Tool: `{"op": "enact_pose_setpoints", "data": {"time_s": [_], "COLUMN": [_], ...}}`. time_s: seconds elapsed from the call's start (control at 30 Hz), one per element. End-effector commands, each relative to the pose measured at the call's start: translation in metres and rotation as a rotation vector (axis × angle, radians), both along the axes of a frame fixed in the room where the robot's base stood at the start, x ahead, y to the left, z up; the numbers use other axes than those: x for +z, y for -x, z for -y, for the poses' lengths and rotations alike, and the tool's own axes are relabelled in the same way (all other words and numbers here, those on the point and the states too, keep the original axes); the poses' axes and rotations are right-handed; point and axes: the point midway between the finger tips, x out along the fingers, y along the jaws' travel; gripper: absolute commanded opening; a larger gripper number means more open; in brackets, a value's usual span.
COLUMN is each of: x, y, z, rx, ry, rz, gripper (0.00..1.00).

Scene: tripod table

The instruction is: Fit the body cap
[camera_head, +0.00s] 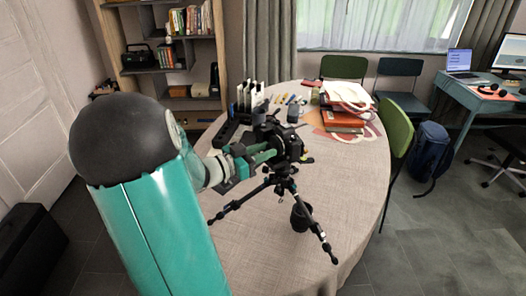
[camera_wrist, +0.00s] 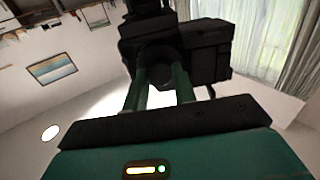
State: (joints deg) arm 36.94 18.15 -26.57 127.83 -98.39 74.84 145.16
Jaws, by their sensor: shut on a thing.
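A black camera (camera_head: 291,146) sits on a black tripod (camera_head: 284,186) that stands on the round table. My gripper (camera_head: 268,154) reaches the camera from the left. In the wrist view, the green fingers of my gripper (camera_wrist: 160,85) are shut on a dark round piece, seemingly the body cap (camera_wrist: 160,70). The camera (camera_wrist: 205,45) fills the space just behind it in that view. The cap lies in front of the camera's dark body, and I cannot tell whether the two touch. The cap cannot be made out in the head view.
The table (camera_head: 345,190) is covered with pale cloth. A black cup (camera_head: 301,216) stands by the tripod legs. A black organizer (camera_head: 232,130) and small items lie behind my gripper. Red books (camera_head: 343,118) are stacked at the back right. The table's right side is clear.

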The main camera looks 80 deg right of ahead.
Motion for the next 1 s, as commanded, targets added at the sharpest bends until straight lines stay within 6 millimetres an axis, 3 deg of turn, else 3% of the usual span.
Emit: {"op": "enact_pose_setpoints", "data": {"time_s": [0.4, 0.43, 0.53, 0.7, 0.8, 1.0], "x": [-0.0001, -0.0001, -0.0001, 0.0000, 0.0000, 0.0000], "y": [0.0011, 0.0013, 0.0011, 0.0005, 0.0002, -0.0005], "z": [0.0002, 0.0002, 0.0002, 0.0002, 0.0003, 0.0005], "rx": [-0.003, -0.003, -0.002, -0.001, 0.000, 0.002], "ry": [0.063, 0.060, 0.058, 0.058, 0.056, 0.056], "rz": [0.059, 0.056, 0.055, 0.054, 0.054, 0.054], "gripper": [0.01, 0.33, 0.52, 0.52, 0.63, 0.63]}}
